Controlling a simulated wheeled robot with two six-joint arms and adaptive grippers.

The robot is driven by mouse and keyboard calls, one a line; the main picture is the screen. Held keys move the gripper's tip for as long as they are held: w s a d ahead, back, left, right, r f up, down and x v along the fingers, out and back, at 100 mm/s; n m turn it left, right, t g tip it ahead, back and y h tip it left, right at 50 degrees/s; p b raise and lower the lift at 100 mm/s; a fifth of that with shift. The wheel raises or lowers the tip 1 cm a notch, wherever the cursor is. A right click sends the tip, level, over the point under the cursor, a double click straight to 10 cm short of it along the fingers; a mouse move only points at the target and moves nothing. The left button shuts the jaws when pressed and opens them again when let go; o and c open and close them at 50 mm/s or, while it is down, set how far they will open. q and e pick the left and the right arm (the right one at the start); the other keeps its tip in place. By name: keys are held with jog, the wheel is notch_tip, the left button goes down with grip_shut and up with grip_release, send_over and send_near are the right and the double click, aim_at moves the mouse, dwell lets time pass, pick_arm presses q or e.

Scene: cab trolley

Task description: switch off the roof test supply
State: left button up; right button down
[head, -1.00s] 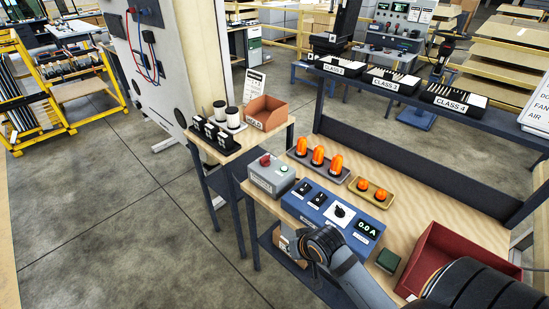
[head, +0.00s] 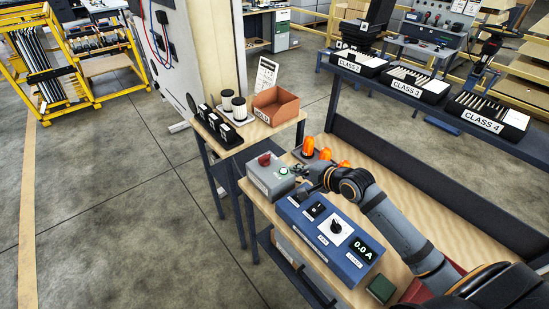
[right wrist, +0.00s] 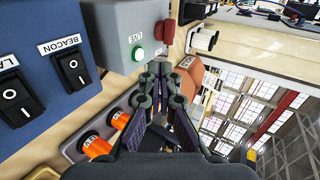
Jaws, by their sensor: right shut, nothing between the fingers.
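A grey box (head: 268,183) with a red knob (head: 264,159) and a green lamp (head: 283,170) marked LIVE stands at the bench's left end. The lamp looks bright green in the right wrist view (right wrist: 138,54); the red knob (right wrist: 165,32) is just beyond it. My right gripper (right wrist: 158,68) is shut and empty, its tips close to the box near the lamp. I cannot tell whether they touch it. The blue supply box (head: 310,245) beside it has rocker switches, a black dial (head: 336,227) and a display (head: 363,250) reading 0.0 A. My left gripper is out of view.
Orange beacons (head: 308,146) stand behind the grey box, partly hidden by my right arm. A side table holds an orange-brown bin (head: 275,105) and black and white parts. A raised shelf with CLASS trays (head: 408,90) runs behind the bench. A green block (head: 380,289) lies front right.

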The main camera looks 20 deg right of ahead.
jog(key=w+f, duration=0.1)
jog(key=w, duration=0.1)
send_near(268, 158)
jog(key=p+x, duration=0.1)
jog(key=x, duration=0.4)
jog(key=shift+s+d+f+p, duration=0.1)
jog(key=shift+f+p, duration=0.1)
jog(key=shift+p, duration=0.1)
jog(key=shift+w+f, duration=0.1)
jog(key=shift+w, duration=0.55)
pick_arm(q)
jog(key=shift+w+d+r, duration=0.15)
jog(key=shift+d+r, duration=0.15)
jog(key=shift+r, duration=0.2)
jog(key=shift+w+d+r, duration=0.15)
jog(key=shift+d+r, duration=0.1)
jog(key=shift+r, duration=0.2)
pick_arm(e)
jog(key=shift+a, duration=0.2)
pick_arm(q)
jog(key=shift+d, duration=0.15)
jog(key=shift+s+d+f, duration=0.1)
